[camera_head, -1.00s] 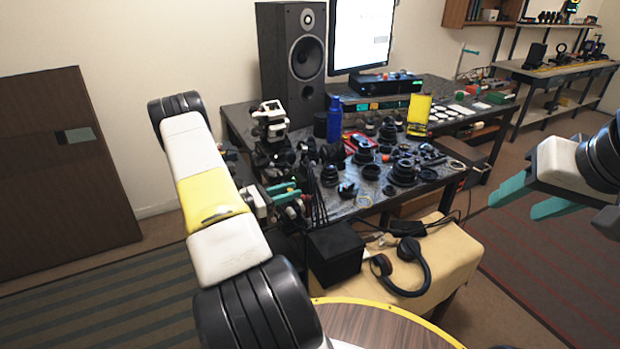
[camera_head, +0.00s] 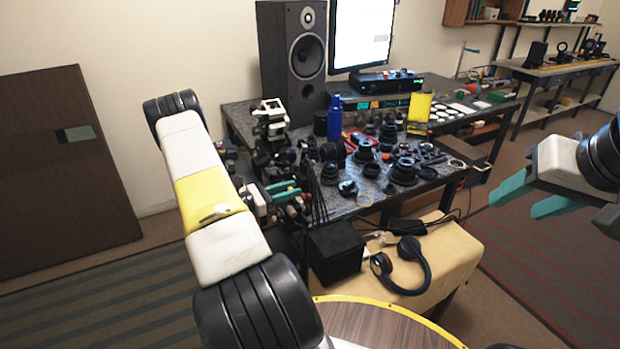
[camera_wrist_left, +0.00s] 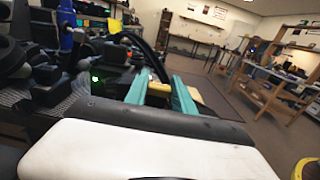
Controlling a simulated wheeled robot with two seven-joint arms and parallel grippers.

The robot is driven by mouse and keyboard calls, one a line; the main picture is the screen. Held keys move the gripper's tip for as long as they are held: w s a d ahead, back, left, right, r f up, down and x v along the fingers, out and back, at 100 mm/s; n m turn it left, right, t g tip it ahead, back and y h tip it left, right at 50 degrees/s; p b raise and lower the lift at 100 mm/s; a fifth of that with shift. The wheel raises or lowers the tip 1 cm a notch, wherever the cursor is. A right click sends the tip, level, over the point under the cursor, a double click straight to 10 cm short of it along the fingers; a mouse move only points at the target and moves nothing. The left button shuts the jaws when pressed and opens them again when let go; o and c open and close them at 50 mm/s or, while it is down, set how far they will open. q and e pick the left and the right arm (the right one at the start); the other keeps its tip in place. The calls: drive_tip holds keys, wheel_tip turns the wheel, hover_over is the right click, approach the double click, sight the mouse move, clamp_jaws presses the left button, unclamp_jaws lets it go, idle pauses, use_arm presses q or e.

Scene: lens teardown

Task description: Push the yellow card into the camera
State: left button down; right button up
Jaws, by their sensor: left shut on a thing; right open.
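My left gripper (camera_head: 284,190) is at the near left part of the cluttered table. In the left wrist view its teal fingers (camera_wrist_left: 160,95) are shut on a small yellow piece, likely the yellow card (camera_wrist_left: 158,88), which is mostly hidden between them. A black device with a green light (camera_wrist_left: 97,78) is just left of the fingers; I cannot tell whether it is the camera, or whether the card touches it. My right gripper (camera_head: 512,205) is open and empty at the right, away from the table.
A blue bottle (camera_head: 335,120), several black lens parts (camera_head: 404,170) and a yellow upright object (camera_head: 419,108) crowd the table. A speaker (camera_head: 300,60) stands behind. A black box (camera_head: 335,252) and headphones (camera_head: 403,270) lie in front. The floor at left is clear.

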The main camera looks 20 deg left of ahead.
use_arm(q)
drive_tip(key=shift+f, duration=0.15)
idle(0.3)
drive_tip(key=shift+a+f, duration=0.1)
drive_tip(key=shift+f, duration=0.5)
